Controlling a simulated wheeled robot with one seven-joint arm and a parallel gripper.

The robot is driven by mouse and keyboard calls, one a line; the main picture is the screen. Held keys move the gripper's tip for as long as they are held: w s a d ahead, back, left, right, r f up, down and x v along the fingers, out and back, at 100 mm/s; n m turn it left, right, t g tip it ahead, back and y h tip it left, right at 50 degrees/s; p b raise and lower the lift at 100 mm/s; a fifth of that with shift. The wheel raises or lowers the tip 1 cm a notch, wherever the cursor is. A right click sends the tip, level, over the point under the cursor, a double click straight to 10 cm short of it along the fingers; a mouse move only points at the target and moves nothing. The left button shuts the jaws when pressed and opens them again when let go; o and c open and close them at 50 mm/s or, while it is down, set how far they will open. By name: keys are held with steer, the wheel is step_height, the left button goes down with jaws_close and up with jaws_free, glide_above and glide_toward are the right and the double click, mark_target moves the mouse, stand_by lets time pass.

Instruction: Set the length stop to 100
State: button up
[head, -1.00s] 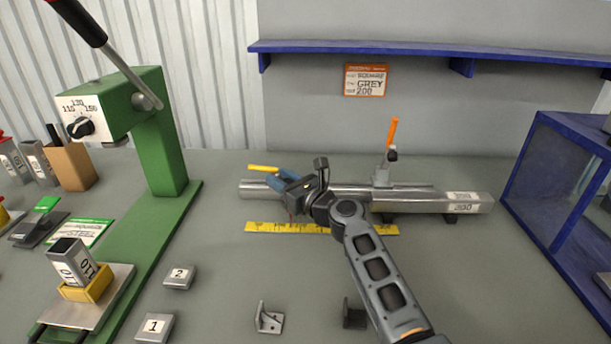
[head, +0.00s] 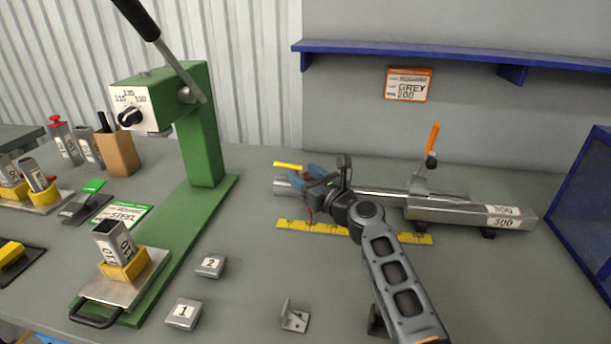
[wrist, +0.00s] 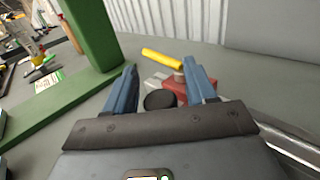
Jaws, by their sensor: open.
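The length stop is a small red block (wrist: 178,88) with a yellow lever (wrist: 162,58), on the metal rail. In the head view its yellow lever (head: 289,165) shows near the rail's left end, and my gripper hides most of the block. A yellow ruler (head: 290,224) lies in front of the rail; its numbers are too small to read. My gripper (head: 318,178) is over the stop. In the wrist view its blue fingers (wrist: 163,82) are apart, with the red block ahead between them, nearer the right finger. I cannot tell whether they touch it.
A clamp with an orange handle (head: 433,139) stands on the rail, beside a grey square tube (head: 460,214) whose label seems to read 300. A green press (head: 200,130) stands left. Numbered blocks (head: 210,267) and a bracket (head: 295,316) lie in front. A blue frame (head: 590,190) stands right.

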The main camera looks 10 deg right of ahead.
steer(key=p+v, duration=0.1)
steer(key=v, duration=0.6)
steer(key=shift+s+d, duration=0.15)
steer(key=shift+s, duration=0.2)
steer(key=shift+s, duration=0.1)
